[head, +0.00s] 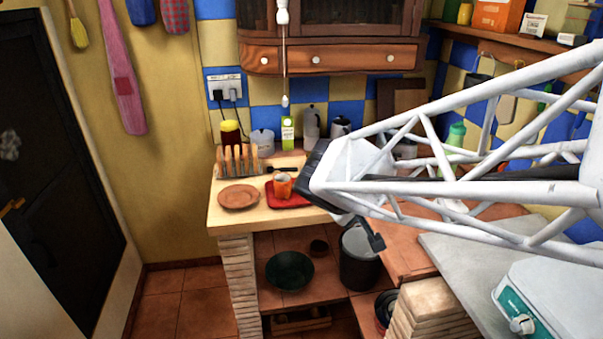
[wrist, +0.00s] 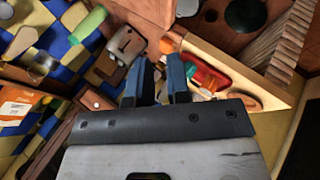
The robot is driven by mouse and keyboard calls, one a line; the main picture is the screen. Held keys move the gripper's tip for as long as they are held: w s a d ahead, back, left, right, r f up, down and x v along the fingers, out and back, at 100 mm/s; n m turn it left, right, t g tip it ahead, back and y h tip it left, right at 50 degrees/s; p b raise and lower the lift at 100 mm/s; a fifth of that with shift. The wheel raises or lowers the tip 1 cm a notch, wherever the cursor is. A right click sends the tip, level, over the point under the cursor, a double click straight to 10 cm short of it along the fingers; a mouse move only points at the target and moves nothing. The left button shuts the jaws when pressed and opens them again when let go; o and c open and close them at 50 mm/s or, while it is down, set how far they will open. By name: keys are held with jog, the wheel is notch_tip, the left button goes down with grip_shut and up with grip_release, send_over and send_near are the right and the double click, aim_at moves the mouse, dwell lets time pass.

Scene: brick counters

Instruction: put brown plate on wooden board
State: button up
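The brown plate (head: 238,196) lies flat and empty on the light wooden counter, near its front left. It also shows in the wrist view (wrist: 241,100), partly cut off by my gripper body. Brown boards (head: 403,100) lean upright against the tiled back wall; I cannot tell whether one of them is the wooden board.
A red tray (head: 303,200) with an orange cup (head: 282,185) sits right of the plate. A toast rack (head: 239,160) stands behind it. Bottles and pots line the back wall. A dark bowl (head: 290,271) and a bucket (head: 359,258) stand on the lower shelf.

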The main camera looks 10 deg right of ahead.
jog(key=s+a+m+g+y, duration=0.1)
jog(key=s+a+m+y, duration=0.1)
jog(key=s, duration=0.6)
jog(key=s+a+r+m+g+y, duration=0.1)
jog(key=s+a+y, duration=0.1)
jog(key=s+y, duration=0.2)
jog(key=shift+s+r+m, duration=0.25)
jog(key=shift+s+m, duration=0.15)
jog(key=shift+s, duration=1.5)
